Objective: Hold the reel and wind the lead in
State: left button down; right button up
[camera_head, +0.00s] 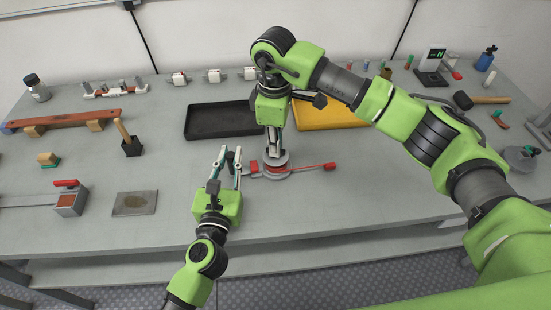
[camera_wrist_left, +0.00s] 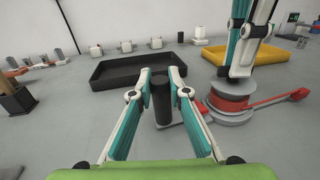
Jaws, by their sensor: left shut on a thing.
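The reel (camera_head: 278,172) is a grey spool on the bench with red lead wound round it. It also shows in the left wrist view (camera_wrist_left: 231,103). The lead's free part runs right to a red end piece (camera_head: 330,166). A black upright handle (camera_wrist_left: 161,98) stands left of the reel, with a red arm (camera_head: 255,167) between them. My left gripper (camera_head: 230,158) is shut on this handle, its fingers at either side. My right gripper (camera_head: 274,148) points down onto the reel's top. Its fingers are close together at the hub, and their tips partly hide it.
A black tray (camera_head: 222,132) and a yellow tray (camera_head: 345,125) lie behind the reel. A grey plate (camera_head: 135,203) and a red-handled tool (camera_head: 70,198) lie at left. The bench right of the lead is mostly clear.

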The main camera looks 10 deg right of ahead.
jog(key=shift+r, duration=0.1)
dwell(0.3)
jog(key=shift+a+r, duration=0.1)
jog(key=shift+r, duration=2.8)
jog(key=shift+o, duration=0.3)
